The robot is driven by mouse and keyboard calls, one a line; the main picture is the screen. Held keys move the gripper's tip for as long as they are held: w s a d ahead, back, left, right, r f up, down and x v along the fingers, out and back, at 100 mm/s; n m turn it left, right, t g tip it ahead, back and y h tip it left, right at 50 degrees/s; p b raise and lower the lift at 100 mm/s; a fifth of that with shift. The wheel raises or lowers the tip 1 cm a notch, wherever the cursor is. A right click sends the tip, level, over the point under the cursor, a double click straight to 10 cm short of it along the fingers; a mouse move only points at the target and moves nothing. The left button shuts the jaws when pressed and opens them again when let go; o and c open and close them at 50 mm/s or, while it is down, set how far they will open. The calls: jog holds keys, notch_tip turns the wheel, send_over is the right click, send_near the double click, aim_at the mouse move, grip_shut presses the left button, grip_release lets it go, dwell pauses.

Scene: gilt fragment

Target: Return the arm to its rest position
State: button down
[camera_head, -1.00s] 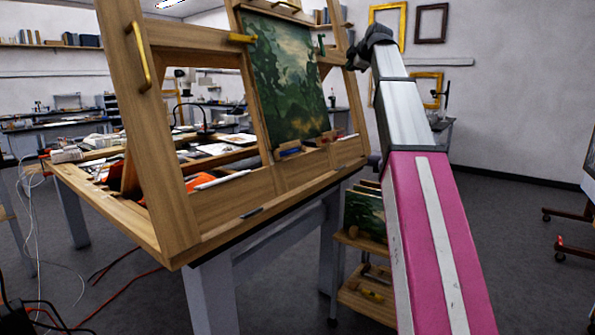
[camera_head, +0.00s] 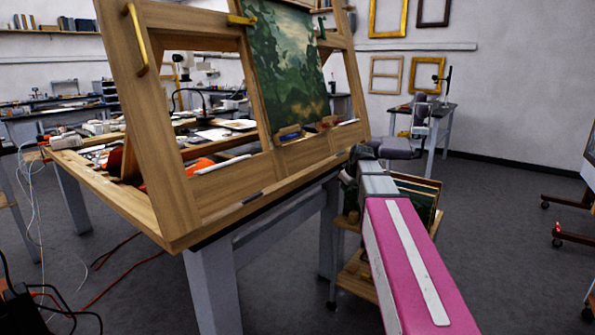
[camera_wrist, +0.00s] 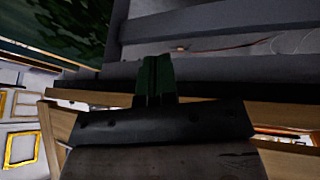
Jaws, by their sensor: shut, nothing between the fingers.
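My arm, pink with a white stripe and grey links (camera_head: 415,260), reaches forward from the bottom right in the head view, low beside the wooden easel table (camera_head: 235,210). Its dark far end is by the table's right edge; the fingers cannot be made out there. In the wrist view my gripper (camera_wrist: 155,72) shows as two dark fingers pressed together, shut and empty. Wooden edges lie close around it in that view; whether anything touches is unclear.
A landscape painting (camera_head: 287,75) stands on the easel. A small wooden rack (camera_head: 357,275) with panels is partly hidden behind my arm. A grey side table (camera_head: 432,125) stands farther back. Grey floor (camera_head: 505,225) is open to the right.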

jog(key=s+f+m+g+h, duration=0.2)
jog(key=s+f+m+g, duration=0.3)
jog(key=s+f, duration=2)
notch_tip(320, 180, down, 4)
jog(key=m, duration=0.3)
jog(key=shift+s+g, duration=0.3)
jog(key=shift+s, duration=0.05)
